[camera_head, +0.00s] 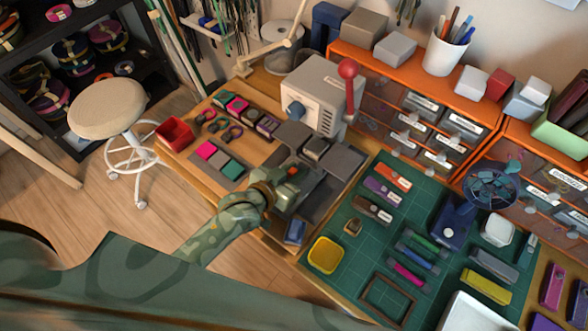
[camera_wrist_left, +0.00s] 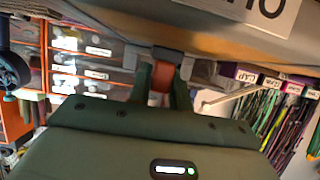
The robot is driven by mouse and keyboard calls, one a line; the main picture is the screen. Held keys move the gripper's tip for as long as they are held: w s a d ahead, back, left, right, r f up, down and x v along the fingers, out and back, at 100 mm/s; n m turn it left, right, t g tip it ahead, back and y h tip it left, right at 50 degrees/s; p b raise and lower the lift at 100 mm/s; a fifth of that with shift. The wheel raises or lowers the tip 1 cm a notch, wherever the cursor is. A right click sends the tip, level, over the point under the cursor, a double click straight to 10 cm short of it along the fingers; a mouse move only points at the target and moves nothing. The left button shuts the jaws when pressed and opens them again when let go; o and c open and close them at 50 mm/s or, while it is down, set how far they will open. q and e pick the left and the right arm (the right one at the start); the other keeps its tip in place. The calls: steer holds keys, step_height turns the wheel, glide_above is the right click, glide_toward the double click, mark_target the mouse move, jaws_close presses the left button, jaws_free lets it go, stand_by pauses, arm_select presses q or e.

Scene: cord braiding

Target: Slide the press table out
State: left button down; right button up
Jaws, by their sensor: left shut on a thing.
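The grey press (camera_head: 315,95) stands at the back of the wooden bench, with a red-knobbed lever (camera_head: 348,80) on its right side. Flat grey plates lie in front of it; the one at the right (camera_head: 343,163) seems to be part of the press table. My left gripper (camera_head: 296,172) is at the front of these plates. In the left wrist view its two fingers (camera_wrist_left: 160,85) are closed on a small orange-red piece (camera_wrist_left: 159,88), seemingly a handle. The fingers and wrist hide part of the table's front. My right gripper is not in view.
A green cutting mat (camera_head: 345,225) with a yellow dish (camera_head: 325,255) and several coloured pieces lies at the right. Cord samples and a red box (camera_head: 174,134) lie at the left. Orange drawer units (camera_head: 420,95) stand behind. A stool (camera_head: 107,110) stands on clear floor.

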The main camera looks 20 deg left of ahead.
arm_select(q)
steer(key=s+a+p, duration=0.1)
steer(key=s+p, duration=0.1)
steer(key=s, duration=0.1)
steer(key=s+a+p, duration=0.1)
steer(key=s+p, duration=0.1)
steer(key=s, duration=0.2)
steer(key=s+a+p, duration=0.2)
steer(key=s, duration=0.2)
steer(key=shift+s+a+r, duration=0.1)
steer(key=shift+s, duration=0.1)
steer(key=shift+s+a, duration=0.1)
steer(key=shift+s, duration=0.2)
steer(key=c, duration=1.3)
jaws_free()
steer(key=shift+s+a+r, duration=0.15)
steer(key=shift+s, duration=0.3)
steer(key=p+v, duration=0.2)
steer(key=v, duration=1.3)
steer(key=shift+s+a+r+p, duration=0.1)
steer(key=shift+s+p, duration=0.05)
steer(key=shift+p, duration=0.25)
